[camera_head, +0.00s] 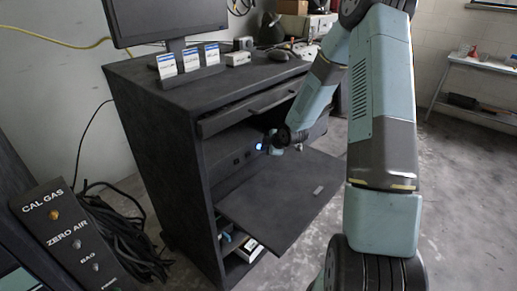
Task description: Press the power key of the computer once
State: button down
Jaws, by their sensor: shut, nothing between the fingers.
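The computer (227,158) is a dark box inside the black cabinet, on the shelf behind the lowered door. A small blue-white light (259,147) glows on its front, at the place of the power key; the key's own outline is too small to make out. My gripper (268,146) is at the end of my teal arm, right beside the light at the computer's front. Its fingers are small in view and look closed and empty. I cannot tell whether the fingertips touch the key.
The black cabinet (160,140) has its door (282,196) folded down below my gripper. A drawer front (250,108) sits just above. A monitor (165,18) and label cards (190,60) stand on top. A grey panel (75,240) and black cables (125,235) are at left.

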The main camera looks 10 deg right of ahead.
aim_at(277, 163)
jog(key=shift+s+d, duration=0.35)
jog(key=shift+s, duration=0.15)
jog(key=shift+s, duration=0.1)
jog(key=shift+s+d, duration=0.75)
jog(key=shift+s, duration=0.25)
jog(key=shift+s+d, duration=0.75)
jog(key=shift+s, duration=0.2)
jog(key=shift+a, duration=0.1)
